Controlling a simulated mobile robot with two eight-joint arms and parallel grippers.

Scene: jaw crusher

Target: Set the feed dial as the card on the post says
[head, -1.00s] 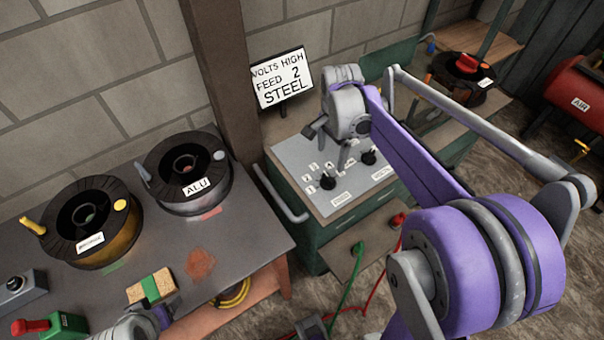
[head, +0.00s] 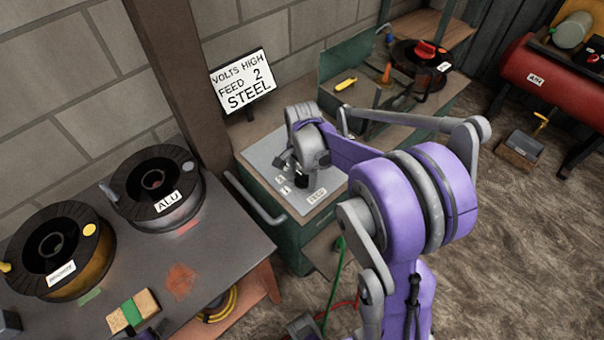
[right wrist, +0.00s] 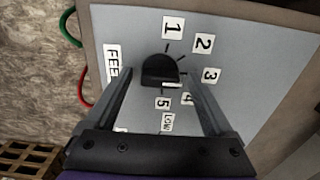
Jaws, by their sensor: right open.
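The card (head: 244,82) on the post reads VOLTS HIGH, FEED 2, STEEL. The feed dial (right wrist: 160,69) is a black knob on a grey panel, ringed by number tags 1 to 5. Its white mark sits on its lower right edge, roughly toward the 4 and 5 tags; exactly which I cannot tell. My right gripper (right wrist: 160,78) is open, its fingers on either side of the knob; contact is unclear. In the head view the right gripper (head: 295,168) is over the panel (head: 264,152), hiding part of it. Only a sliver of my left gripper may show at the bottom edge.
A bench (head: 226,252) at left holds an ALU spool (head: 167,200), another spool (head: 60,272) and a green-banded block (head: 133,311). Green and red cables hang by the cabinet (head: 306,236).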

